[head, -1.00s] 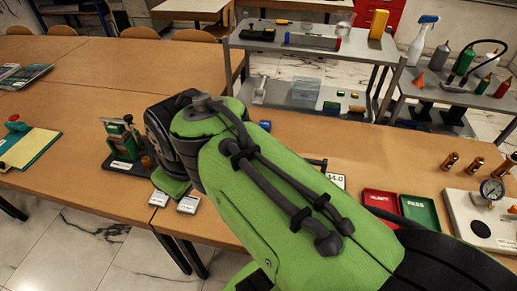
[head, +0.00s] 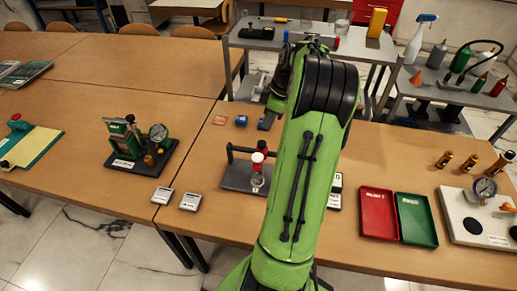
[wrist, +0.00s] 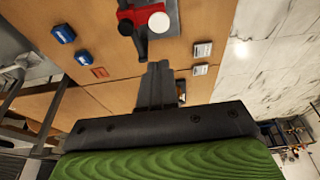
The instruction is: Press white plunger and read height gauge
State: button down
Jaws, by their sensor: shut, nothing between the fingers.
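In the wrist view, a round white cap (wrist: 159,22), which looks like the white plunger, sits on a red body beside a round black cap (wrist: 125,28). In the head view, the dark stand (head: 238,178) with red and white parts (head: 257,167) is on the table, left of my arm. My gripper's fingers (wrist: 158,68) are shut and empty, apart from the white cap in the wrist picture. My arm hides or blurs the gripper in the head view. A pale display box (head: 336,190) is mostly hidden behind my arm; its reading does not show.
A dial gauge (head: 158,132) on a green stand is at left. Two small grey boxes (head: 162,195) lie at the front edge. Red (head: 378,212) and green (head: 416,218) trays and a white board with a gauge (head: 486,188) are at right. Small blue blocks (head: 241,120) lie behind.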

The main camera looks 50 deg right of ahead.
aim_at(256, 156)
jog(key=x, duration=0.4)
jog(key=b+x, duration=0.1)
jog(key=x, duration=0.3)
jog(key=s+b+x, duration=0.1)
jog(key=x, duration=0.4)
jog(key=shift+f, duration=0.6)
